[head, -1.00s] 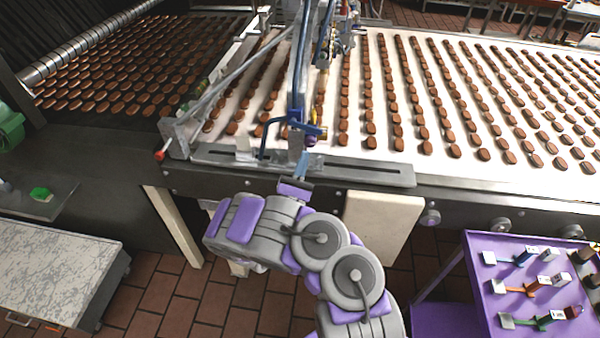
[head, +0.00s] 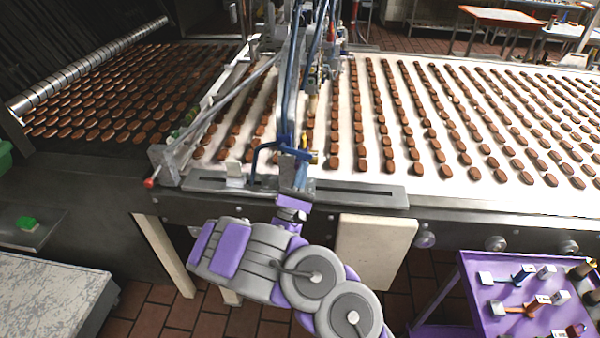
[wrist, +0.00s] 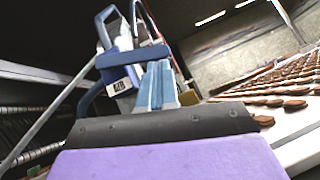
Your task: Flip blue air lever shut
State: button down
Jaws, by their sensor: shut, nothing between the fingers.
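The blue air lever (head: 297,153) is on the upright depositor frame at the near edge of the conveyor. In the wrist view it shows as a blue bar (wrist: 135,56) lying across the picture, with a small printed label just below it. My gripper (head: 300,174) is raised at the conveyor's near edge, right at the lever. Its light blue fingers (wrist: 155,84) are shut together with nothing between them. Their tips overlap the bar's lower edge in the wrist view; I cannot tell whether they touch it. My gripper partly hides the lever's lower side.
A white conveyor (head: 405,180) carries rows of brown biscuits behind the lever. A metal slotted plate (head: 360,193) runs along the near edge. A purple cart (head: 480,310) with other levers stands at lower right.

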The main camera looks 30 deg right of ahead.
jog(key=shift+s+d+r+p, duration=0.25)
jog(key=shift+d+r, duration=0.05)
jog(key=shift+r, duration=0.25)
jog(key=shift+s+d+r+p, duration=0.2)
jog(key=shift+d+r+p, duration=0.1)
jog(key=shift+r, duration=0.25)
jog(key=shift+f, duration=0.15)
